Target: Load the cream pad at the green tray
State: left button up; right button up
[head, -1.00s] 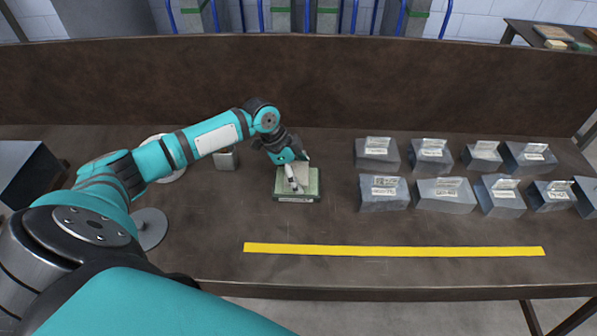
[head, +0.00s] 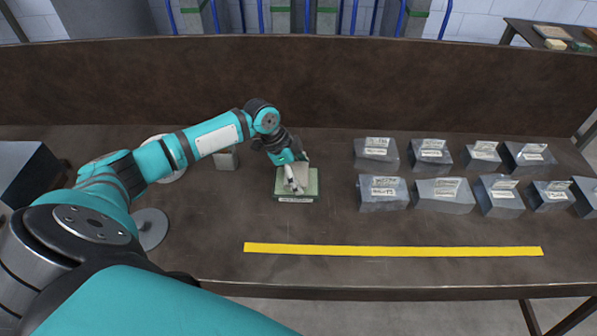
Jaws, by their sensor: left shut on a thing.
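The green tray (head: 312,190) sits on the brown bench, left of the grey bins. The cream pad (head: 284,181) shows as a pale patch over the tray, partly hidden by my left gripper. My left gripper (head: 294,190) reaches down over the tray from the upper left and is shut on the cream pad. Whether the pad touches the tray floor cannot be told from this angle. My right gripper is not in view.
Two rows of grey labelled bins (head: 445,195) stand on the right. A small grey block (head: 226,159) stands left of the tray, with round discs (head: 151,229) near my arm. A yellow strip (head: 392,250) runs along the front. The bench between tray and strip is clear.

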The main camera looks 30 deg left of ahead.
aim_at(298, 173)
pick_arm(q)
jog(key=shift+r+p, duration=3.2)
jog(key=shift+r, duration=0.25)
